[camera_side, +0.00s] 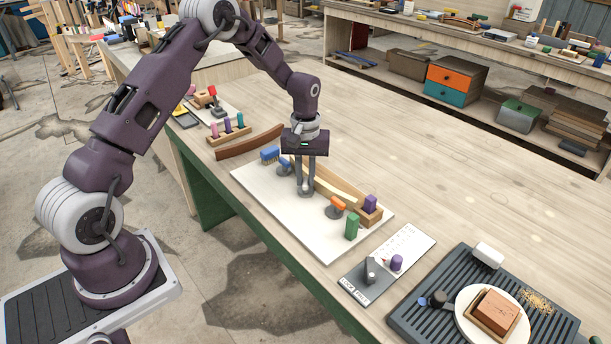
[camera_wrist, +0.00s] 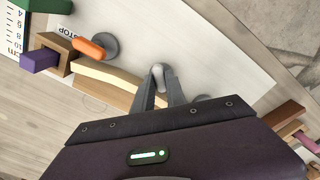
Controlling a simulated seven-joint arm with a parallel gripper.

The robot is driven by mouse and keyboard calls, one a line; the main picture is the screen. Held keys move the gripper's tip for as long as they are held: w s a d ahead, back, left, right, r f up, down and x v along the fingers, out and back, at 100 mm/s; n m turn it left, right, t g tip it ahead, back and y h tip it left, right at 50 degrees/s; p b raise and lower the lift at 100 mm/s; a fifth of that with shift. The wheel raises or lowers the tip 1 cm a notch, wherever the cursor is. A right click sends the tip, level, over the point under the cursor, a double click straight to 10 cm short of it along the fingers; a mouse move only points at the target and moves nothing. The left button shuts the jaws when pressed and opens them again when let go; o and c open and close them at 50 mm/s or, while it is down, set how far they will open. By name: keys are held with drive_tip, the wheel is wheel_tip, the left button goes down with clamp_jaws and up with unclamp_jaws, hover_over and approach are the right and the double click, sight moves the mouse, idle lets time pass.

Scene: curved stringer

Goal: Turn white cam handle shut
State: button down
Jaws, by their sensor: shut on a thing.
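My gripper (camera_side: 305,190) points down over the white board (camera_side: 265,190), and its fingers are shut on the white cam handle. In the wrist view the pale handle (camera_wrist: 157,71) shows as a small rounded end between the fingertips (camera_wrist: 161,88); its pivot is mostly hidden by the fingers. The curved wooden stringer (camera_side: 340,187) lies along the board beside the handle. An orange cam handle (camera_side: 338,203) on a grey disc sits to the right in the side view. A blue cam handle (camera_side: 283,168) sits to the left, partly behind my gripper.
A wooden stop block (camera_wrist: 55,52) with a purple piece (camera_side: 370,202) stands at the stringer's right end. A blue brush (camera_side: 269,155) lies at the left. A dark ridged tray (camera_side: 550,322) is right.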

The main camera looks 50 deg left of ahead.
sight(306, 180)
drive_tip(key=m, duration=0.4)
drive_tip(key=shift+m, duration=2.4)
drive_tip(key=shift+r, duration=0.1)
drive_tip(key=c, duration=1.6)
unclamp_jaws()
drive_tip(key=shift+c, duration=0.2)
wheel_tip(306, 180, up, 7)
drive_tip(key=shift+r, duration=0.1)
